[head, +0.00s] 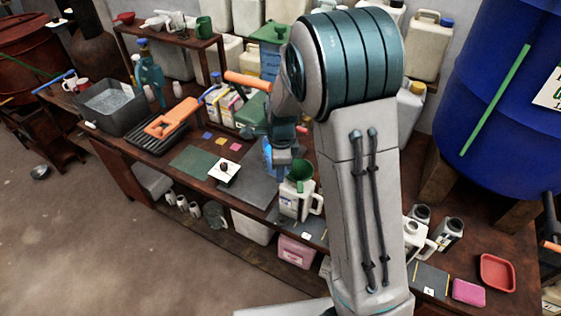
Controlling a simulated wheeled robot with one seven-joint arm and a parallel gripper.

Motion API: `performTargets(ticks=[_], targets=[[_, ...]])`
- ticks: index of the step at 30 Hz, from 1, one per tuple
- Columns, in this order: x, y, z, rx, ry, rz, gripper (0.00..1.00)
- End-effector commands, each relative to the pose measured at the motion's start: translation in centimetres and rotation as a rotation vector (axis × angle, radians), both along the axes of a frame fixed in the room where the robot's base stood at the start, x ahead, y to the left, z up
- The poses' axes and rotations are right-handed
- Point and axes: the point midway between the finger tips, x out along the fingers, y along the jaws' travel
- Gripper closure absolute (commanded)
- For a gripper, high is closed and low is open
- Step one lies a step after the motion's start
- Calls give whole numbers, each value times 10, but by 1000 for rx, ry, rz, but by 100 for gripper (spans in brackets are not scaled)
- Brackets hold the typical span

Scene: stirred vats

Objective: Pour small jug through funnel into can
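A pale can (296,203) with a handle on its right stands upright on the bench, right of the picture's centre. A green funnel (300,172) sits at its top, mouth up. My gripper (282,156) is just above and left of the funnel, pointing down. A translucent blue vessel (267,156), perhaps the small jug, shows right beside my gripper on its left. My gripper and wrist hide part of it. I cannot tell whether my fingers are closed on it, or whether it is tilted.
A large blue barrel (500,110) stands at right. Small pale jugs (448,232) and a red tray (497,272) are on the bench's right part. A grey basin (110,103), an orange tool (172,118) and a dark rack lie at left. Several canisters stand behind my arm.

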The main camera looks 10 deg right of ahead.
Motion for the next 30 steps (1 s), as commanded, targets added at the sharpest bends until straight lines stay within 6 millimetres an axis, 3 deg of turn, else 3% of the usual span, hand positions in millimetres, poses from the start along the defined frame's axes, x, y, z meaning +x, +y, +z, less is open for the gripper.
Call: performTargets(ticks=[4,24,30], targets=[[2,-7,4,64,-11,-19,100],[2,-2,11,473,-51,-16,100],[2,0,10,507,-54,-9,100]])
